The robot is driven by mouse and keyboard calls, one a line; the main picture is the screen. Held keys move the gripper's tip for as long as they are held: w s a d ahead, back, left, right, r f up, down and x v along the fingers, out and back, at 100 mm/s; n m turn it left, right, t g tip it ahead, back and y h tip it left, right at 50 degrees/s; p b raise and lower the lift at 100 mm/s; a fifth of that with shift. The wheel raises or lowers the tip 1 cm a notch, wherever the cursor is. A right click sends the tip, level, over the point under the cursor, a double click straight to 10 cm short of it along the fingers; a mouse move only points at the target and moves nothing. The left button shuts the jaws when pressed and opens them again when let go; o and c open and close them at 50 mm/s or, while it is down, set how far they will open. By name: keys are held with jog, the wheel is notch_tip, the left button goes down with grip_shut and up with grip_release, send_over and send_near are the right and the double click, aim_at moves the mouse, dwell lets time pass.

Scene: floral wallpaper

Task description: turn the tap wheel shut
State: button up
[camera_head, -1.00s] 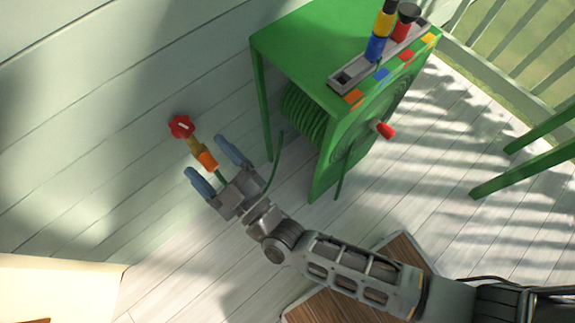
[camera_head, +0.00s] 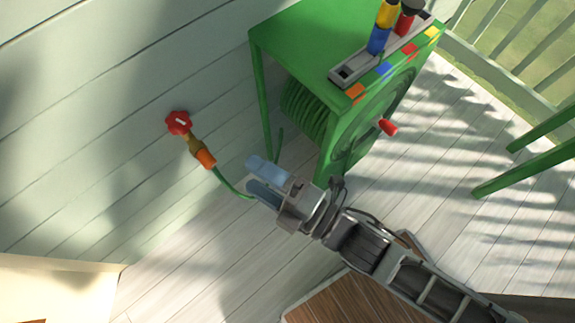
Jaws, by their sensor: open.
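The tap wheel (camera_head: 178,122) is red with a white mark and sits on a brass tap (camera_head: 193,145) at the pale plank wall. An orange connector (camera_head: 206,159) joins the tap to a green hose (camera_head: 231,187). My gripper (camera_head: 257,176) has blue-grey fingers and is open and empty. It is to the lower right of the tap, apart from the wheel, and its fingers point to the upper left. The fingers overlap part of the hose in the picture. The wheel is in full view.
A green hose reel cart (camera_head: 318,35) stands to the right of the tap, with a red crank handle (camera_head: 388,127). A grey tray (camera_head: 350,74) on top holds coloured nozzles. A brown mat (camera_head: 345,300) lies on the floor below. The wall around the wheel is clear.

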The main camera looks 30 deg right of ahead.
jog(key=shift+s+d+r+n+g+h, duration=0.1)
jog(key=shift+s+d+n+h, duration=0.15)
jog(key=shift+s+d+n, duration=0.3)
jog(key=shift+s+d+n+g+h, duration=0.1)
jog(key=shift+s+d+n+h, duration=0.3)
jog(key=shift+d, duration=0.35)
jog(key=shift+s+d+r+n+g+h, duration=0.15)
jog(key=shift+s+d+n, duration=0.1)
jog(key=shift+d+n, duration=0.35)
jog(key=shift+f, duration=0.1)
jog(key=shift+c, duration=0.4)
jog(key=shift+c, duration=1)
jog(key=n+g+y+b, duration=0.2)
jog(key=n+y+b, duration=0.3)
jog(key=n+b, duration=1.25)
send_near(189, 125)
jog(key=w+a+n+p, duration=0.2)
jog(key=w+a, duration=0.1)
jog(key=shift+w, duration=0.25)
jog(key=shift+b+x, duration=0.4)
jog(key=shift+x, duration=3.5)
jog(key=shift+f, duration=0.1)
jog(key=shift+c, duration=0.4)
jog(key=c, duration=0.6)
jog(key=shift+p, duration=0.35)
